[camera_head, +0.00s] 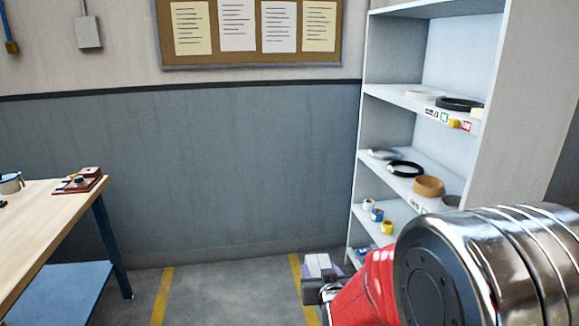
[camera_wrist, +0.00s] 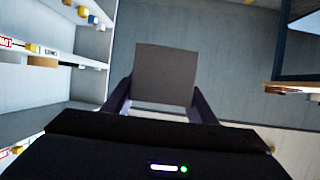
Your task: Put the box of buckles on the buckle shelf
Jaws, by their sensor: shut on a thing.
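A grey box (camera_wrist: 165,72) is between the two fingers of my gripper (camera_wrist: 162,98) in the wrist view, one finger on each side. In the head view, the pale box (camera_head: 318,264) shows at the end of my gripper (camera_head: 320,287), low in front of the shelf unit's left edge and apart from it. The box's contents are not visible. A white shelf unit (camera_head: 489,120) stands at the right, with several levels holding rings, rolls and small coloured items. I cannot tell which level is the buckle shelf; my arm hides the lower right part.
A wooden workbench (camera_head: 40,215) with a blue lower shelf stands at the left, bearing a metal cup (camera_head: 11,183) and a reddish-brown item (camera_head: 82,181). The floor (camera_head: 225,290) between bench and shelf unit is clear, with yellow lines. A notice board (camera_head: 250,60) hangs on the wall.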

